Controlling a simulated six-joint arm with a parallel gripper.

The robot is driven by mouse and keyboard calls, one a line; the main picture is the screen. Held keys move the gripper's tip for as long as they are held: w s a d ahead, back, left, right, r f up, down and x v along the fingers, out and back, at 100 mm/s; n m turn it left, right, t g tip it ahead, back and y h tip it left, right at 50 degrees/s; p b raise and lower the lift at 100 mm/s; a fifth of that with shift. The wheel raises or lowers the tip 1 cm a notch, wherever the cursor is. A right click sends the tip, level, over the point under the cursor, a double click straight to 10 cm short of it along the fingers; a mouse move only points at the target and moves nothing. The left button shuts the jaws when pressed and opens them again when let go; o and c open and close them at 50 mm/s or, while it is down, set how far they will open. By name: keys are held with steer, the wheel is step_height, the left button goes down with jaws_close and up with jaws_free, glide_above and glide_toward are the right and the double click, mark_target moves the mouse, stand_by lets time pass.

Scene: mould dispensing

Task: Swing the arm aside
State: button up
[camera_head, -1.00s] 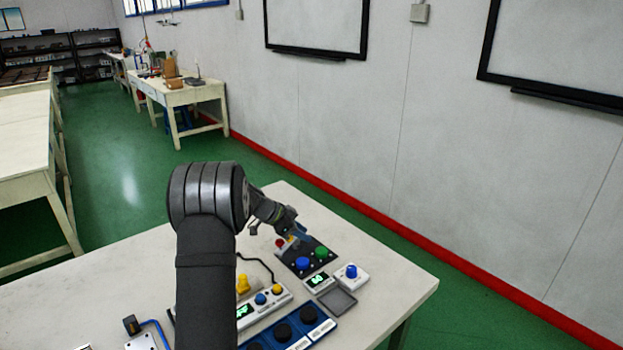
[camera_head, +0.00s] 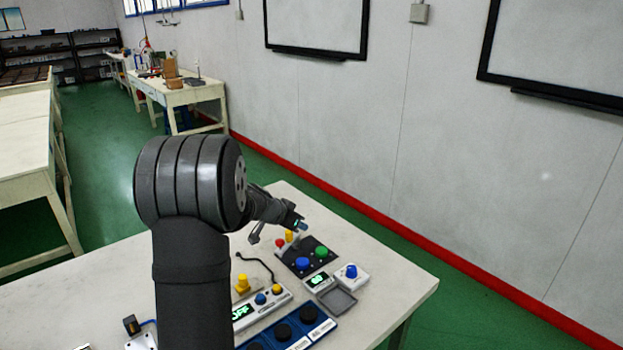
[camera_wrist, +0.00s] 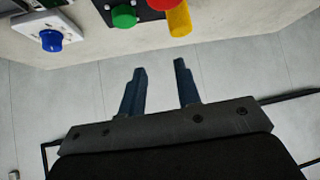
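My arm rises in the middle of the head view, and my gripper (camera_head: 302,226) is at its far end, in the air above the back part of the white table (camera_head: 390,268). In the wrist view my gripper (camera_wrist: 160,85) has two dark blue fingers standing apart with nothing between them. Past the fingertips lie a green button (camera_wrist: 124,16), a red button (camera_wrist: 163,3) and a yellow peg-like part (camera_wrist: 179,20). A white box with a blue knob (camera_wrist: 51,40) is to the left.
A black panel (camera_head: 307,251) with coloured buttons stands near my gripper. A small display with a grey tray (camera_head: 338,299), a blue base with black knobs (camera_head: 283,333) and a control box reading OFF (camera_head: 262,304) are in front. The table's right corner is clear.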

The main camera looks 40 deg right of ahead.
steer(key=v, duration=1.1)
steer(key=shift+w+d+r+m+g+y, duration=0.45)
steer(key=shift+d+r+y, duration=0.85)
steer(key=shift+d+y, duration=1.45)
steer(key=shift+w+d+r+m+g+y, duration=0.2)
steer(key=shift+d+r+m+g+y, duration=0.8)
steer(key=shift+d, duration=2.85)
step_height(320, 180, down, 9)
steer(key=t+y, duration=0.1)
step_height(320, 180, up, 10)
steer(key=shift+f, duration=0.2)
steer(key=shift+n, duration=0.25)
